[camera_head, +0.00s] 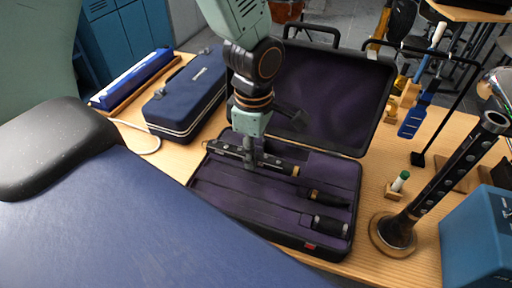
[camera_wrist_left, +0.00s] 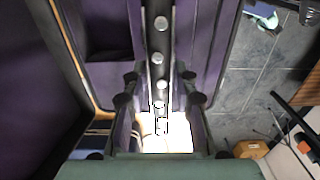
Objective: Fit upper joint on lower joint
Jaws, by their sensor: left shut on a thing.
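The upper joint (camera_head: 278,163), a slim black tube with pale metal parts, lies along the back row of the open case (camera_head: 318,262). My left gripper (camera_head: 249,158) reaches down from above and is shut on it near its middle. In the left wrist view the joint (camera_wrist_left: 158,58) runs between the fingers (camera_wrist_left: 160,112). I cannot tell whether it is clear of the lining. The lower joint (camera_head: 453,170) stands upright and slightly tilted in the picture, with a flared bell (camera_head: 396,232) at its foot, on a round wooden base. My right gripper is not in view.
Two short black pieces (camera_head: 328,197) (camera_head: 330,226) lie in the case's front rows. A closed blue case (camera_head: 187,92) sits left.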

